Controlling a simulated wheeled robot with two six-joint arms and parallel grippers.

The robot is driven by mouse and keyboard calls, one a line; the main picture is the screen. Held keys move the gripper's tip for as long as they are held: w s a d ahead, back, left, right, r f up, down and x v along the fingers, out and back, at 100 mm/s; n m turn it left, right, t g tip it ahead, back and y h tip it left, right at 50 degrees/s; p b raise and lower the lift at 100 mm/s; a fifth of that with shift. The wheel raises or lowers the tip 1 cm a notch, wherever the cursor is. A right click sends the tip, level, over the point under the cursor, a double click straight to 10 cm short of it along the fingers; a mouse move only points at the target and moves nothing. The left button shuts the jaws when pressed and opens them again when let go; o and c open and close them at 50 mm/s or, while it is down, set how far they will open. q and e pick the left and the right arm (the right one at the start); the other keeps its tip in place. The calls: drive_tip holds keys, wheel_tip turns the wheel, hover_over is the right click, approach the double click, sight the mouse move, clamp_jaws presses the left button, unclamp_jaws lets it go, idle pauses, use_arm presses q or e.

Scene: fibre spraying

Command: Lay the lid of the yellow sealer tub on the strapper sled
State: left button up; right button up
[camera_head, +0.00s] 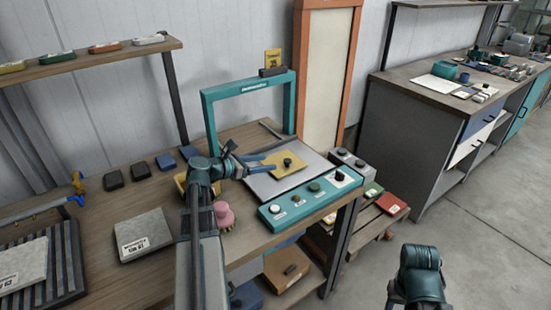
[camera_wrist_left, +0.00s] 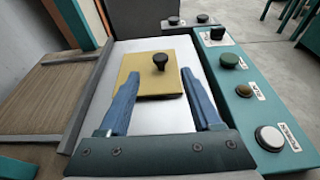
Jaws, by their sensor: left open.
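The yellow lid (camera_head: 291,171) with a black knob lies flat on the pale metal strapper sled (camera_head: 264,187), and I see no gap under it. In the left wrist view the lid (camera_wrist_left: 140,90) sits around the middle of the sled (camera_wrist_left: 120,53). My left gripper (camera_head: 271,162) is open, low over the sled. In the left wrist view its blue fingers (camera_wrist_left: 160,74) reach along both sides of the lid, with the knob between and apart from them. The yellow sealer tub (camera_head: 181,182) is mostly hidden behind my left arm. My right gripper is not shown.
The teal strapper arch (camera_head: 207,104) stands behind the sled, and a teal button panel (camera_head: 312,199) runs along its front. A pink knobbed object (camera_head: 224,216) and a grey labelled block (camera_head: 143,236) are on the bench. Dark blocks (camera_head: 113,180) line the back.

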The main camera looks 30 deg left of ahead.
use_arm(q)
drive_tip(key=shift+p+v, duration=0.35)
drive_tip(key=shift+v, duration=1.65)
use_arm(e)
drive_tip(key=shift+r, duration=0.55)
